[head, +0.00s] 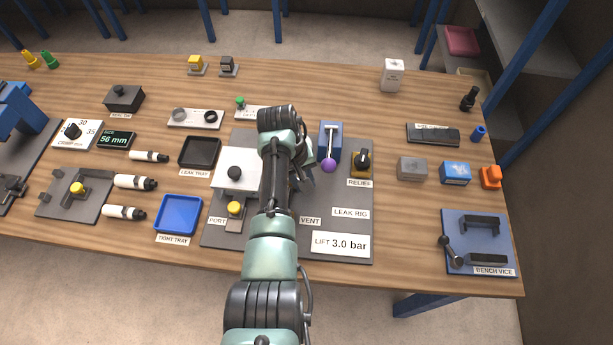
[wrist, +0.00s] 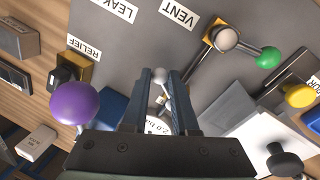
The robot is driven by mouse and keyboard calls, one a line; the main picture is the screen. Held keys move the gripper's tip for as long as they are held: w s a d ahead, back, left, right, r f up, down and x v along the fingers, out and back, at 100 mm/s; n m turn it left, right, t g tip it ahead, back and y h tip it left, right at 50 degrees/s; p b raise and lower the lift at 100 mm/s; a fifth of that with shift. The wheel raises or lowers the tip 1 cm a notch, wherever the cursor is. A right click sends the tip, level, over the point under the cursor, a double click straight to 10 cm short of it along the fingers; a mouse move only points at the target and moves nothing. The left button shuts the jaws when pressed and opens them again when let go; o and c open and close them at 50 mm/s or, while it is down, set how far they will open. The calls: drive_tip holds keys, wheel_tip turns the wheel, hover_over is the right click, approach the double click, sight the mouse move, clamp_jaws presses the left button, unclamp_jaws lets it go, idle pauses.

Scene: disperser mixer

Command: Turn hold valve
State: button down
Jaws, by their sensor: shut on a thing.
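My gripper (wrist: 161,82) shows in the wrist view with its two dark fingers close together. They are shut on a small pale round knob (wrist: 160,74) at their tips. A thin pale stem runs from the knob back between the fingers. No label for a hold valve is readable, so I cannot confirm the knob is its handle. The grey leak rig board (head: 352,240) lies under my arm in the head view. My arm hides the board's middle and most of my gripper there.
A purple ball lever (head: 328,165) stands close to my gripper, also in the wrist view (wrist: 74,102). The relief knob (head: 363,158) is right of it. A green-tipped handle (wrist: 268,58) is near the VENT label. A yellow knob (head: 234,208) is at the port.

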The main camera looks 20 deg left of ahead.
drive_tip(key=m, duration=0.3)
drive_tip(key=s+a+m+g+b, duration=0.1)
drive_tip(key=m, duration=0.1)
drive_tip(key=shift+s+a+m, duration=0.2)
drive_tip(key=shift+m, duration=0.2)
drive_tip(key=m, duration=0.1)
drive_tip(key=m+b, duration=0.1)
drive_tip(key=a+m, duration=0.1)
drive_tip(key=shift+s+g, duration=0.3)
drive_tip(key=shift+s+a+r+m+b, duration=0.1)
drive_tip(key=shift+a+m+b, duration=0.15)
drive_tip(key=shift+m, duration=0.35)
drive_tip(key=shift+a+m+b, duration=0.1)
drive_tip(key=shift+m+b, duration=0.25)
drive_tip(key=shift+m, duration=0.25)
drive_tip(key=c, duration=0.7)
unclamp_jaws()
drive_tip(key=shift+s, duration=0.1)
wheel_tip(320, 180, up, 13)
drive_tip(key=a, duration=0.2)
drive_tip(key=shift+w+a+p, duration=0.2)
drive_tip(key=shift+w+p, duration=0.1)
drive_tip(key=shift+w, duration=0.1)
drive_tip(key=shift+f, duration=0.2)
